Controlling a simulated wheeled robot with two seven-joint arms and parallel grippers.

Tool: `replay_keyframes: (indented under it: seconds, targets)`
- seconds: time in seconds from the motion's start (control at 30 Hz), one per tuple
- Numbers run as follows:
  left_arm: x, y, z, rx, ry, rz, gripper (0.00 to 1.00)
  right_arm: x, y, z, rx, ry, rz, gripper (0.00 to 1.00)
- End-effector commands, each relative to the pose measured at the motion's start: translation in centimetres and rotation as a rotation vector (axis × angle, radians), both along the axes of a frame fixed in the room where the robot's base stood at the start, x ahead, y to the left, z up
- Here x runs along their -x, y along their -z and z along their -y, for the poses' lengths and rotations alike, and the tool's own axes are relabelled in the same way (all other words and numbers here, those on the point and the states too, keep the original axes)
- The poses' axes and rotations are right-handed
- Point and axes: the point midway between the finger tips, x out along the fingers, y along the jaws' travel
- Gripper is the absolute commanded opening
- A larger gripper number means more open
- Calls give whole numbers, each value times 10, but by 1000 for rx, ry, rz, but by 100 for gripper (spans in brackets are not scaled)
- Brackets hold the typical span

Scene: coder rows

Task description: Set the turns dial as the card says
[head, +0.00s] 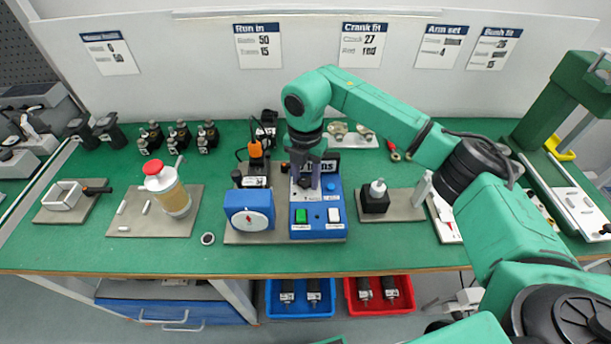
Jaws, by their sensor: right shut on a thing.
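The blue control box (320,213) stands on a grey plate in the middle of the bench, with a green button, a white button and a small blue knob on it. A dark sign behind it, partly covered, ends in letters like "ns". My right gripper (305,182) points down over the upper left of the box, shut on what seems to be the turns dial, which its fingers mostly hide. The dial's setting cannot be read. My left gripper is not in view.
A blue unit with a white round gauge (250,221) stands just left of the box. Left of it are a red-capped jar (168,188) and a small ring (208,239). A black block (375,199) stands to the right. Other cards, including "Crank fit" (361,45), hang behind.

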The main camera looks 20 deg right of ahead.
Motion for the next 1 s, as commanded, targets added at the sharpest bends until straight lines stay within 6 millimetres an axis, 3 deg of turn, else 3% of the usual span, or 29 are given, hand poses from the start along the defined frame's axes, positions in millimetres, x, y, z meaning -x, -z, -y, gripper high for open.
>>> replay_keyframes:
  seconds: [0.67,0.7,1.0]
  targets:
    - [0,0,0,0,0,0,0,-2,-3,0,-3,68,9,0]
    - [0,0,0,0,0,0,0,-2,-3,0,-3,68,9,58]
    - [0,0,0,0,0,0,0,-1,-2,0,-1,65,3,58]
